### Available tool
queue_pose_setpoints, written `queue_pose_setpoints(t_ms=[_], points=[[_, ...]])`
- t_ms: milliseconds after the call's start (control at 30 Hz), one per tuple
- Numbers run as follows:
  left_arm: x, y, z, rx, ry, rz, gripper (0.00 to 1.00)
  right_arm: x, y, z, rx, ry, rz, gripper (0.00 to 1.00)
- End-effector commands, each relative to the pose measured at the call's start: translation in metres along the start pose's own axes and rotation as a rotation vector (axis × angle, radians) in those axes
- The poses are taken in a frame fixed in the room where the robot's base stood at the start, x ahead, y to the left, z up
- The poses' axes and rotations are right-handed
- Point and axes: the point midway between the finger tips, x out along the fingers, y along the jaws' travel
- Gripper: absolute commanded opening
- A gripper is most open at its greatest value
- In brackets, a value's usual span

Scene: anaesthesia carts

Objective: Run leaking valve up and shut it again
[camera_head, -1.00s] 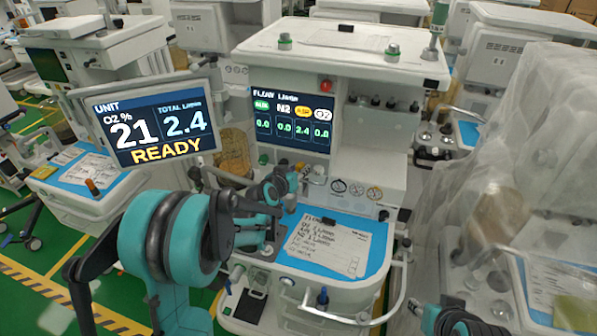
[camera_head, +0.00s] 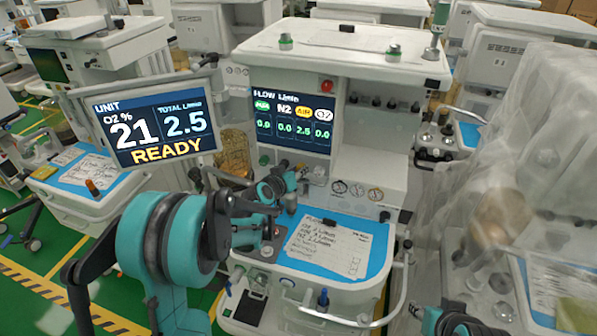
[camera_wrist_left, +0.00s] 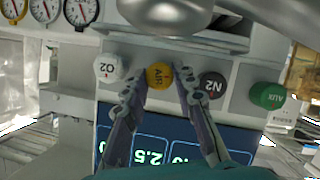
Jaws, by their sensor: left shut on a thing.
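The yellow AIR knob (camera_wrist_left: 159,76) sits between the two fingers of my left gripper (camera_wrist_left: 158,82) in the left wrist view, and the gripper is shut on it. In the head view my left gripper (camera_head: 297,177) is at the cart's front, below the flow display (camera_head: 290,118), and hides the knobs. That display reads 2.5 under the yellow AIR label and 0.0 for the others. The unit screen (camera_head: 150,122) reads O2 21 %, total 2.5, READY. My right gripper (camera_head: 458,322) shows only partly at the bottom edge; its jaws are unclear.
The white O2 knob (camera_wrist_left: 108,69) and dark N2 knob (camera_wrist_left: 211,85) flank the AIR knob closely. The green AUX knob (camera_wrist_left: 267,95) is farther right. A paper sheet (camera_head: 328,246) lies on the blue worktop. A plastic-draped cart (camera_head: 510,150) stands at right.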

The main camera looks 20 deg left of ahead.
Motion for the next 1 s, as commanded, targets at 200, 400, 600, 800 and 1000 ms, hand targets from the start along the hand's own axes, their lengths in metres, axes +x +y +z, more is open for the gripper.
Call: queue_pose_setpoints(t_ms=[200,400,600,800,1000], points=[[0.000,0.000,0.000,0.001,-0.001,0.000,0.36,0.000,0.000,0.000,0.000,0.000,0.000,0.40],[0.000,0.000,0.000,0.001,-0.001,0.000,0.36,0.000,0.000,0.000,0.000,0.000,0.000,0.40],[-0.019,-0.001,-0.001,0.000,0.000,-0.002,0.36,0.000,0.000,0.000,0.000,0.000,0.000,0.40],[-0.062,-0.001,0.000,-0.001,0.000,-0.002,0.36,0.000,0.000,0.000,0.000,0.000,0.000,0.40],[-0.099,-0.001,0.000,-0.001,-0.001,-0.002,0.36,0.000,0.000,0.000,0.000,0.000,0.000,0.40]])
